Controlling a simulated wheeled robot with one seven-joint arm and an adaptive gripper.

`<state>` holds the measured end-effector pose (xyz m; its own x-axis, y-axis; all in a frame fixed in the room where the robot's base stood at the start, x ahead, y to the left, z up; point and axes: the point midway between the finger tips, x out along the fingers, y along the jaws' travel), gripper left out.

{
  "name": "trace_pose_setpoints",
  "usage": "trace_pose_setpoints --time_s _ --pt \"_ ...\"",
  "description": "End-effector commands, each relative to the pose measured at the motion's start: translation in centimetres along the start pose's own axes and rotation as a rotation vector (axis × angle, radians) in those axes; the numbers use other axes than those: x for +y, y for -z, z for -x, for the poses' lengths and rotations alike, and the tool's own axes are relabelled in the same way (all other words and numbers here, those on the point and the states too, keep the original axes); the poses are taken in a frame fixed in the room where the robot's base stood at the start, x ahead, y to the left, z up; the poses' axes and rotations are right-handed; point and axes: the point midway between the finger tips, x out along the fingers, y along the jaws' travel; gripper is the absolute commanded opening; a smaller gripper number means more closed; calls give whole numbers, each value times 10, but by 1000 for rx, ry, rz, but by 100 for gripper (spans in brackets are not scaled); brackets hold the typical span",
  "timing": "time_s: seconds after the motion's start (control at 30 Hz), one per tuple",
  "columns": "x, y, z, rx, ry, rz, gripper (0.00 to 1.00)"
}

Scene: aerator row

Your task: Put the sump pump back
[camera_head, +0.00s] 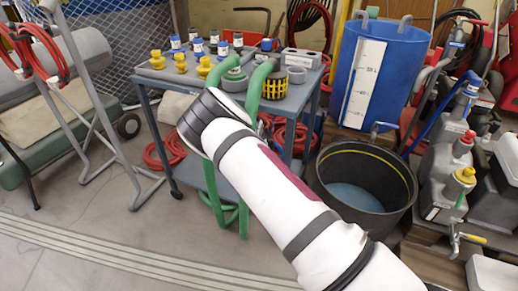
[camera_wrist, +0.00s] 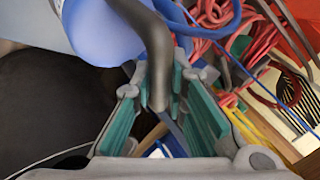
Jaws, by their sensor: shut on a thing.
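My gripper (camera_wrist: 163,108) is shut on a dark grey bent tube (camera_wrist: 156,60), which comes down from the top of the wrist view and ends between the teal finger pads. I cannot tell whether this tube belongs to the sump pump; no full pump body shows in the wrist view. In the head view, my arm hides the fingers and what they hold. A yellow-and-black caged cylinder (camera_head: 274,88) stands on the grey cart (camera_head: 166,82). I cannot tell what it is.
An open black tub (camera_head: 335,202) with water stands right of the cart, with a blue tank (camera_head: 382,80) behind it. A green hose (camera_head: 243,220) hangs by the cart. Red hoses (camera_wrist: 210,15) lie near my fingers. Jugs (camera_head: 445,162) crowd the right; floor is clear at front left.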

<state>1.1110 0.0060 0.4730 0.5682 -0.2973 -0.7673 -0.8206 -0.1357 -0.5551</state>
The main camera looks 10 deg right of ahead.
Motion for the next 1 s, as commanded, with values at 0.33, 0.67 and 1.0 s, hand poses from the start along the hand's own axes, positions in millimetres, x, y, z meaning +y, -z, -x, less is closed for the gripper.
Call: trace_pose_setpoints --time_s 0.33,0.67,1.0 --pt "0 3 -15 3 6 0 0" --pt "12 -4 -32 3 8 -1 0" --pt "18 -7 -34 0 0 1 18"
